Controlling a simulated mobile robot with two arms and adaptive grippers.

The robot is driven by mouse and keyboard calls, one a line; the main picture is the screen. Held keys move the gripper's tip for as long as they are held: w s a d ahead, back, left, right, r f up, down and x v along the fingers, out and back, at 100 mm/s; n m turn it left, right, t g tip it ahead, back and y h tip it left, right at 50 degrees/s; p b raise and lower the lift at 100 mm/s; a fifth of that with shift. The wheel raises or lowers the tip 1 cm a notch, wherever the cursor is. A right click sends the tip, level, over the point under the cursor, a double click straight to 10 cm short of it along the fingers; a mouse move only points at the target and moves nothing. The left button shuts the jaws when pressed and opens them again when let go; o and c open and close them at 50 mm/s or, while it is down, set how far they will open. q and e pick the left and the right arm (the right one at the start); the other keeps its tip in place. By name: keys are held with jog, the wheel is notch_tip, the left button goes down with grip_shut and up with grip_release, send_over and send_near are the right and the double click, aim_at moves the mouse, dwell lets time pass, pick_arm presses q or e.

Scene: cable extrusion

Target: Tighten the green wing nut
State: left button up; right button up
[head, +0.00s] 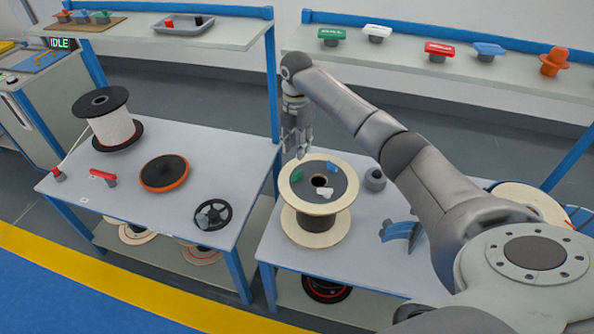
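I cannot make out for certain which thing is the green wing nut. A small green piece (333,168) lies on top of the wooden-flanged spool (294,187) on the right table. A green-topped part with white lettering (331,36) stands on the right upper shelf. My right gripper (298,152) points down, just behind and to the left of the spool's top, apart from the green piece. No object shows in it, but its finger gap is too small to read. My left gripper is out of view.
Blue (306,170) and white (325,191) pieces also lie on the spool. A grey knob-like part (375,180) and a blue curved part (400,231) are on the right table. The left table holds a black-flanged spool (102,103), an orange-rimmed disc (165,172) and a black handwheel (213,214).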

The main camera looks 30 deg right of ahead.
aim_at(297, 173)
notch_tip(297, 173, down, 11)
jog(key=shift+r+p, duration=0.2)
jog(key=shift+p, duration=0.6)
grip_shut()
